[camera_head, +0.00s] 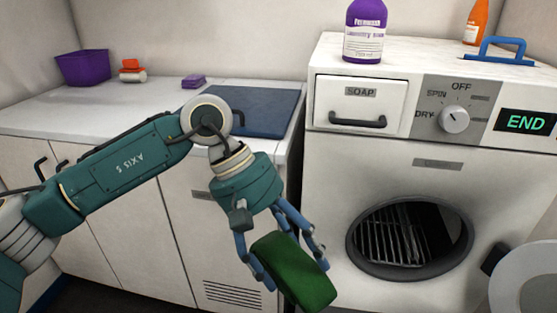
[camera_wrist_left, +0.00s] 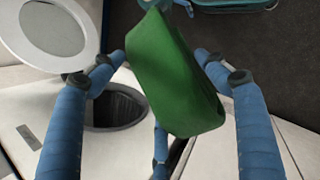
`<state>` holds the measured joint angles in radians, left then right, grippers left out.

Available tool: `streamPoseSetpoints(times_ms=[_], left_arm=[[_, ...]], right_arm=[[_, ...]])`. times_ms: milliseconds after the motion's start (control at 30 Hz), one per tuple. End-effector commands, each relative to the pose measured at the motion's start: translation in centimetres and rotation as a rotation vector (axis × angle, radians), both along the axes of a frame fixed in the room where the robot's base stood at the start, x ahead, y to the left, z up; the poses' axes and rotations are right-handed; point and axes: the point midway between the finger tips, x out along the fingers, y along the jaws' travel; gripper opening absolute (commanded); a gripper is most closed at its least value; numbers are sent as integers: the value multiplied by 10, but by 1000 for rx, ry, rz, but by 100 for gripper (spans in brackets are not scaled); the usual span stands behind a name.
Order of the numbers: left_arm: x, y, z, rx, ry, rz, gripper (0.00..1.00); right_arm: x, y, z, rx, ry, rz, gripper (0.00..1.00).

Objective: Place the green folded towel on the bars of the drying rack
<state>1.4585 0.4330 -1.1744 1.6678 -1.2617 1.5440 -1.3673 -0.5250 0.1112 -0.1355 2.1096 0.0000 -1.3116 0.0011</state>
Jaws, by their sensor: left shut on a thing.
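The green folded towel (camera_head: 291,271) is held in my left gripper (camera_head: 288,258), in front of the white washer-dryer and left of its round opening. In the left wrist view the towel (camera_wrist_left: 172,75) sits between the blue fingers of the gripper (camera_wrist_left: 165,75). The drying rack (camera_head: 392,240) shows as thin metal bars inside the dark round opening; the drum wall hides part of it. The towel is apart from the rack and outside the opening. My right gripper does not show for certain.
The machine's round door (camera_head: 525,285) stands open at the right of the opening. The counter (camera_head: 60,112) at left holds a purple bin (camera_head: 83,68) and a dark blue mat (camera_head: 245,108). A purple laundry bottle (camera_head: 365,30) and a blue handled item (camera_head: 500,50) stand on the machine.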

Motion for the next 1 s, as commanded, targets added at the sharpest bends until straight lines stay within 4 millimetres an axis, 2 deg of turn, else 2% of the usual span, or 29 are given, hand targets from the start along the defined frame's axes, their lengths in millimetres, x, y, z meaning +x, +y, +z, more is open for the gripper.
streamPoseSetpoints(times_ms=[67,167,400,600,800,1000], left_arm=[[4,9,-3,1,2,-7,34],[13,33,-13,1,5,-43,34],[28,132,-47,1,8,-225,34],[25,191,-63,0,6,-349,34],[18,232,-73,1,4,-433,34],[12,230,-54,-2,2,-438,34]], right_arm=[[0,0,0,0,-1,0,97],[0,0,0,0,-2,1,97],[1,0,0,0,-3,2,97],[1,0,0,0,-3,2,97],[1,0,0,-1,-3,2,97],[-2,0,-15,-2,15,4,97]])
